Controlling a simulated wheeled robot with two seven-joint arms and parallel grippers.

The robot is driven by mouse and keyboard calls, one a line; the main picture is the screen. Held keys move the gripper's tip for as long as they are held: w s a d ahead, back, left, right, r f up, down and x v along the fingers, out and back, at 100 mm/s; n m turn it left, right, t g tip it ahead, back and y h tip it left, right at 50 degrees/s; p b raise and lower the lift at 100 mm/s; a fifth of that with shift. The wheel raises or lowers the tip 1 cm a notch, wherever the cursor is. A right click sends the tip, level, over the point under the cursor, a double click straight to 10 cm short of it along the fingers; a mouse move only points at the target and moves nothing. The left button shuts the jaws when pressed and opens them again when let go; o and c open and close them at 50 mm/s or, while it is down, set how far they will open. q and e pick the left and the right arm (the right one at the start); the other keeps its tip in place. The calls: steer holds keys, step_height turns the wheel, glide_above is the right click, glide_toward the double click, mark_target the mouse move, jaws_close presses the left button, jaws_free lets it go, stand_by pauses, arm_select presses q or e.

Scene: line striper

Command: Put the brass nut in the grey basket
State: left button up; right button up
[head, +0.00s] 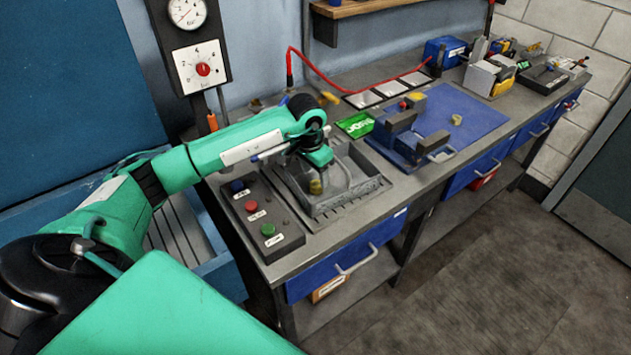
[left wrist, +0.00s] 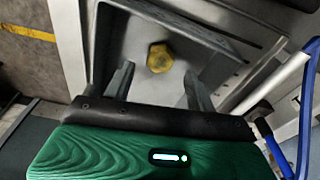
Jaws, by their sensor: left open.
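A brass nut (left wrist: 159,58) shows between and beyond the two fingers of my left gripper (left wrist: 157,88) in the left wrist view, apart from both. The fingers are open. In the head view the brass nut (head: 316,186) is inside the grey open-topped basket (head: 358,191) set on the bench, just below my left gripper (head: 319,174). I cannot tell for certain whether the nut touches the basket floor. The arm partly hides the back of the basket. My right gripper is not in view.
A control box (head: 262,222) with coloured buttons stands left of the basket. A green tray (head: 355,125) and a dark vise-like fixture (head: 402,138) lie to the right. A small yellowish piece (head: 456,119) sits on the blue mat (head: 474,130), which has free room.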

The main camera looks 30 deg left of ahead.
mark_target(312, 186)
arm_select(q)
step_height(312, 186, up, 9)
steer(key=s+b, duration=0.1)
steer(key=b, duration=0.1)
steer(key=shift+a+f, duration=0.15)
stand_by(0.4)
steer(key=shift+f, duration=0.1)
